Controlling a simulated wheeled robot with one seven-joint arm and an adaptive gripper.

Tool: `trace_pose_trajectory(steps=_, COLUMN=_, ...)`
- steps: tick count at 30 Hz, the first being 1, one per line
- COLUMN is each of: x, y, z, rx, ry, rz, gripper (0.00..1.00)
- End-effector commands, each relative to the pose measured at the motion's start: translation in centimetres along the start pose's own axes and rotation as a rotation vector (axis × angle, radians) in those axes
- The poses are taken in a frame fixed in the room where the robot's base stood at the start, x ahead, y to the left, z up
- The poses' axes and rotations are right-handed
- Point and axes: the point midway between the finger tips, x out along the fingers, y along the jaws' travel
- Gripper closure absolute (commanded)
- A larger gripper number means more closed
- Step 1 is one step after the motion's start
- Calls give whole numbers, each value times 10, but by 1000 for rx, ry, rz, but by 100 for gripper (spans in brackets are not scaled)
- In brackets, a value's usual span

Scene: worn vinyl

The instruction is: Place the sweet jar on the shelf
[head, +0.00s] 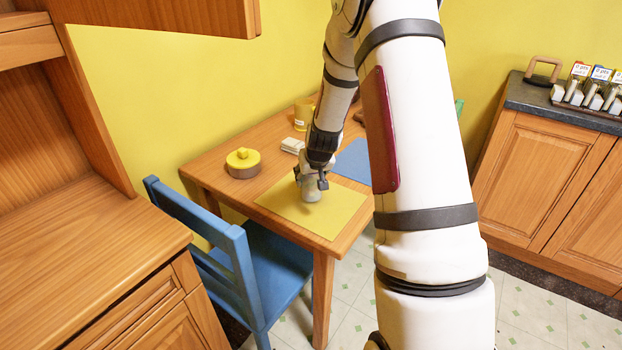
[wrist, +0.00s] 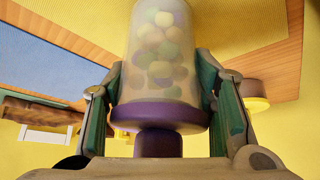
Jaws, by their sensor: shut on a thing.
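The sweet jar (wrist: 162,60) is a clear, frosted jar full of pale green, yellow and pinkish sweets, with a purple lid and knob. In the wrist view its lid faces my palm, and my gripper (wrist: 158,88) is shut on it, one finger on each side. In the head view the jar (head: 311,192) is small and pale below my gripper (head: 311,181), over the yellow mat (head: 335,217) on the table. I cannot tell whether its base touches the mat. A wooden dresser at the left has an open shelf space above its worktop (head: 90,235).
The wooden table (head: 210,168) also holds a round brown pot with a yellow lid (head: 243,163), a yellow mug (head: 303,115), a white item (head: 292,146) and a blue mat (head: 354,160). A blue chair (head: 225,245) stands between table and dresser. The dresser's worktop looks bare.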

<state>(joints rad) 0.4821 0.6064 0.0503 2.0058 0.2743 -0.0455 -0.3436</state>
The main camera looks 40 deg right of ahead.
Motion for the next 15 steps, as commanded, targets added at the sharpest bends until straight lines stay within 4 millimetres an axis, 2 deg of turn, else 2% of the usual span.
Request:
trace_pose_trajectory(steps=3, x=7, y=-1, z=4, rx=-1, ry=2, rz=-1, gripper=88)
trace_pose_trajectory(steps=13, x=10, y=-1, z=6, rx=-1, ry=3, rz=0, gripper=88)
trace_pose_trajectory(steps=14, x=10, y=-1, z=6, rx=-1, ry=1, rz=-1, gripper=47)
trace_pose_trajectory(steps=15, x=10, y=-1, z=6, rx=-1, ry=1, rz=-1, gripper=38)
